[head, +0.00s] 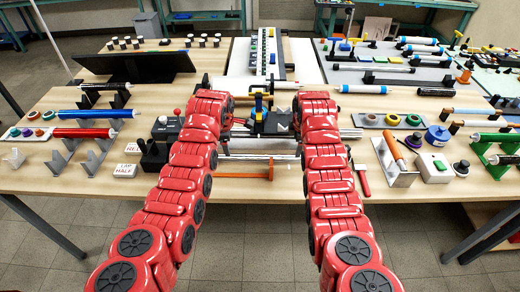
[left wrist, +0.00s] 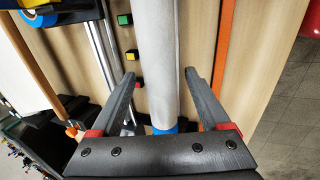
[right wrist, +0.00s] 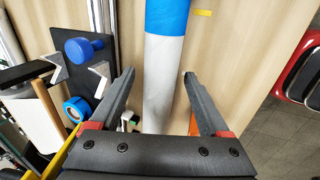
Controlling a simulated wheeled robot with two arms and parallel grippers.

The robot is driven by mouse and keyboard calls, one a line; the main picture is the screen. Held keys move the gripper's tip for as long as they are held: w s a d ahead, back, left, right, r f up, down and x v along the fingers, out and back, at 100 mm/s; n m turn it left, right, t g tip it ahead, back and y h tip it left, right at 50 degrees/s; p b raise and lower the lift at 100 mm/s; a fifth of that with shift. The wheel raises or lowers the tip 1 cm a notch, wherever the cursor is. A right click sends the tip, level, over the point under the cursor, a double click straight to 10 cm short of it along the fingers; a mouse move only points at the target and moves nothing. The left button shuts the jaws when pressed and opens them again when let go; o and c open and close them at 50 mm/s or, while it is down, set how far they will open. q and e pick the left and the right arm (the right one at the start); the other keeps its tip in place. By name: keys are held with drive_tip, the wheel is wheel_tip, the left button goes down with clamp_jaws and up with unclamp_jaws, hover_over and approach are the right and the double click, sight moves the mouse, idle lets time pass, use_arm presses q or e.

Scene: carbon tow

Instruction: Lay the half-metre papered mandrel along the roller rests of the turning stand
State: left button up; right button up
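The papered mandrel (head: 260,157) is a long pale tube lying left to right between my arms, near the table's front. In the left wrist view the mandrel (left wrist: 158,50) runs between the fingers of my left gripper (left wrist: 160,78), with a blue band by the palm. In the right wrist view the mandrel (right wrist: 164,80) passes between the fingers of my right gripper (right wrist: 157,76), with a blue section above. Both grippers are open around it, with gaps beside the fingers. What looks like the turning stand (head: 272,124), dark-based, sits just behind, partly hidden by my arms.
An orange bar (head: 245,176) lies in front of the mandrel. Steel rods (left wrist: 98,50) and small coloured blocks (left wrist: 130,54) lie behind it. A dark plate with grey V-shaped pieces (right wrist: 100,82) and a blue knob (right wrist: 82,50) is close by. Grey V-rests (head: 97,160) stand at left.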

use_arm(q)
drive_tip(key=v, duration=1.2)
use_arm(e)
drive_tip(key=v, duration=1.2)
idle(0.4)
